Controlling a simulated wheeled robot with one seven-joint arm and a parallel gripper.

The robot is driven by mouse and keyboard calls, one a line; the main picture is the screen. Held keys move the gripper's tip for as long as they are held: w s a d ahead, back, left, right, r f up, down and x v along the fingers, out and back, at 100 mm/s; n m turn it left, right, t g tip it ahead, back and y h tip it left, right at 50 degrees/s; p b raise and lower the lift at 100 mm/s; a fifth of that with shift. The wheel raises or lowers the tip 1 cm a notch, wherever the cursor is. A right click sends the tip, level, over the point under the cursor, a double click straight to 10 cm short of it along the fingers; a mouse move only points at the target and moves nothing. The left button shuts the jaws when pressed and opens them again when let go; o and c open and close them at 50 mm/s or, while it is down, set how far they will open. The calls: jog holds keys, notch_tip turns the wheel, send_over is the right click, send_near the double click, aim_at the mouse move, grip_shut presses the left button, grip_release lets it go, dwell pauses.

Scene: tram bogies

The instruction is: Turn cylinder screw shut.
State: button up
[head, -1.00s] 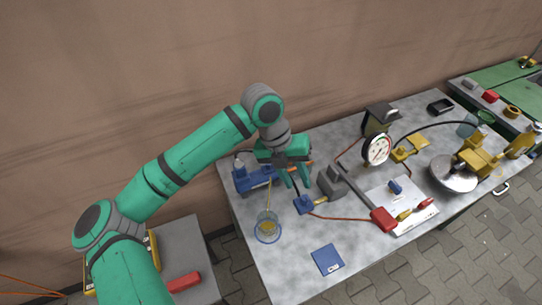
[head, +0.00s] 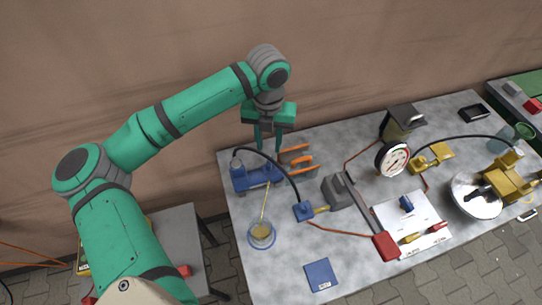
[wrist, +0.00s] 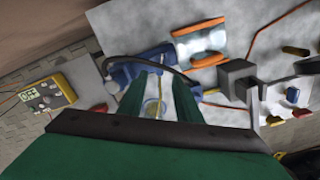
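My gripper (head: 268,137) points down above the back left of the workbench, with its two green fingers apart and nothing between them. In the wrist view the fingers (wrist: 158,100) show a clear gap. Just below and in front is a blue cylinder unit (head: 257,177), which also shows in the wrist view (wrist: 140,72). A thin yellow tube runs from it to a glass jar (head: 261,236) with amber fluid. A black hose links it to a blue block (head: 304,211) with a brass fitting (head: 321,209). I cannot make out which small part is the screw.
Orange-edged pads (head: 299,166) stand right of the blue unit. A grey block (head: 337,192), dial gauge (head: 392,159), white sheet with tools (head: 417,222), silver disc (head: 476,195) and blue booklet (head: 321,274) share the bench (head: 280,270). The front left is mostly clear.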

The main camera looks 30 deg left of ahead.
aim_at(270, 161)
notch_tip(270, 161, down, 9)
jog(key=shift+r, duration=0.1)
dwell(0.3)
jog(key=shift+d, duration=0.1)
grip_shut()
